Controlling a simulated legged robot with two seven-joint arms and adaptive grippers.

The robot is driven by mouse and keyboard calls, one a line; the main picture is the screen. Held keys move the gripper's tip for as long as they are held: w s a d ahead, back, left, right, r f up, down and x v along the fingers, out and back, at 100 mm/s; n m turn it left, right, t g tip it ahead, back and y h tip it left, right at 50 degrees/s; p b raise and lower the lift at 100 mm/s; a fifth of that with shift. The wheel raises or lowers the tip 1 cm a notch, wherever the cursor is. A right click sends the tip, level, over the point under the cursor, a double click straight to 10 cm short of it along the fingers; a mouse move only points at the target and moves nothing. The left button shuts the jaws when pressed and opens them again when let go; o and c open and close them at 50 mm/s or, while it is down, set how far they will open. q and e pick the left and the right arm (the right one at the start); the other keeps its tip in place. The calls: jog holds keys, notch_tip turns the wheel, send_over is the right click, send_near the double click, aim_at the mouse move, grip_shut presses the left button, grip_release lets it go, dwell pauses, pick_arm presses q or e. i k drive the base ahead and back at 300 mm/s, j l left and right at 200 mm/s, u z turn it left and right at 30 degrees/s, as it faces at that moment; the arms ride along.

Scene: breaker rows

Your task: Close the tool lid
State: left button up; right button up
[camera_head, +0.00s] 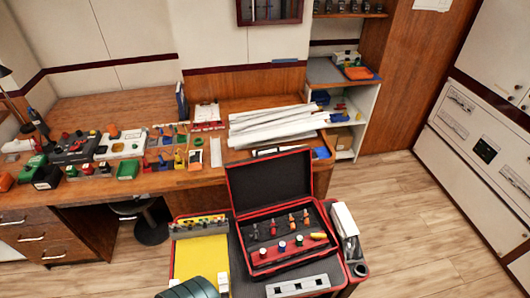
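The tool case (284,250) is red and black and stands on a cart in the lower middle of the head view. Its lid (271,184) is open and stands up at the back, with the dark inner face toward me. Several small tools with coloured parts (282,245) show inside the case, and a yellow-handled one (318,236) lies at the right. A dark grey rounded shape at the bottom edge may be part of my own body. I can make out neither gripper in this view.
A yellow surface (200,258) lies left of the case, and a grey slotted bar (298,286) lies in front. A white object (345,219) stands close on the right. A cluttered wooden bench (150,186) is behind. The wooden floor (420,215) at the right is clear.

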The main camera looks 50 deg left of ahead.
aim_at(257, 184)
jog(key=k+u, duration=0.1)
jog(key=u, duration=1.5)
